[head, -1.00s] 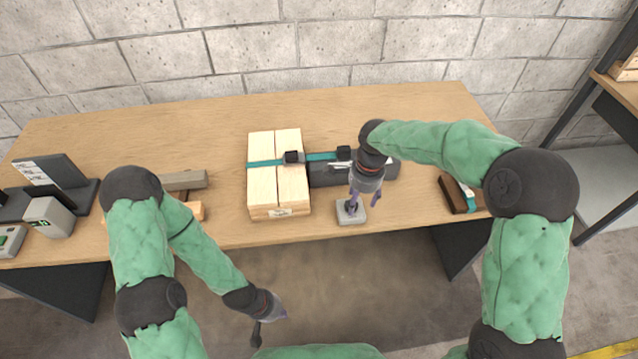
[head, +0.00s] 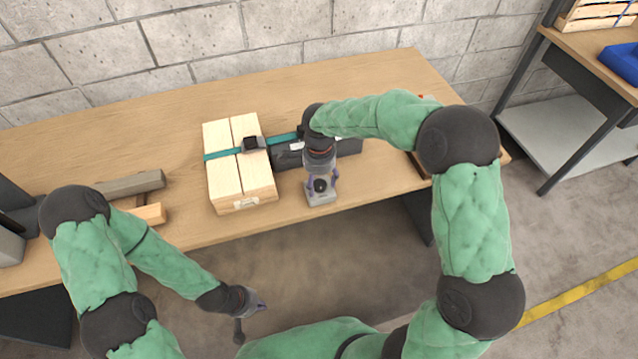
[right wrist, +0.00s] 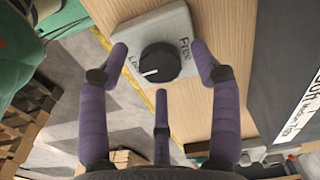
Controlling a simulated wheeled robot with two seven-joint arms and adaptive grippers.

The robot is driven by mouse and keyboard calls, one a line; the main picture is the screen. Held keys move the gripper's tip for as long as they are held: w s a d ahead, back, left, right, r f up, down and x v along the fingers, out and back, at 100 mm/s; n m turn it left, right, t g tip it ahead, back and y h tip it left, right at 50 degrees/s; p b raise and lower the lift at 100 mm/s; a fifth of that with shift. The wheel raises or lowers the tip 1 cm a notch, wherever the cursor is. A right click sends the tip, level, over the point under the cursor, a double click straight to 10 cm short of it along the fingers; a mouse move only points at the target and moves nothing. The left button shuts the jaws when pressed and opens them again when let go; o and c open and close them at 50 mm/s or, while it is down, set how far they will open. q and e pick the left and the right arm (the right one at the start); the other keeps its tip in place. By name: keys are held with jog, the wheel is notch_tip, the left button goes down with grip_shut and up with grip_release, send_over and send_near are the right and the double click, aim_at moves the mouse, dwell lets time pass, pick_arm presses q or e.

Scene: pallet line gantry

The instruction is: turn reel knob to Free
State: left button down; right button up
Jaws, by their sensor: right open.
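The reel knob is a round black dial (right wrist: 160,62) with a white pointer line. It sits on a pale grey block (right wrist: 182,22) lettered "Free" on one side and a partly hidden "Lo…" on the other. The pointer line points towards the "Lo…" side. In the head view the knob (head: 320,185) and block (head: 322,200) are at the table's front edge. My right gripper (head: 321,178) is right over it. In the right wrist view its purple fingers (right wrist: 160,64) are spread around the knob, apart from it. My left gripper (head: 254,306) hangs in front of the table; its jaws are unclear.
Strapped pale wooden blocks (head: 240,180) stand left of the knob, with a teal strap (head: 222,154) running to a dark device (head: 350,147) behind it. Wood offcuts (head: 130,184) lie further left. The table's back (head: 300,85) is clear.

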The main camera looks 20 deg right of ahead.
jog(key=shift+f, duration=0.3)
jog(key=c, duration=1.1)
jog(key=shift+c, duration=0.2)
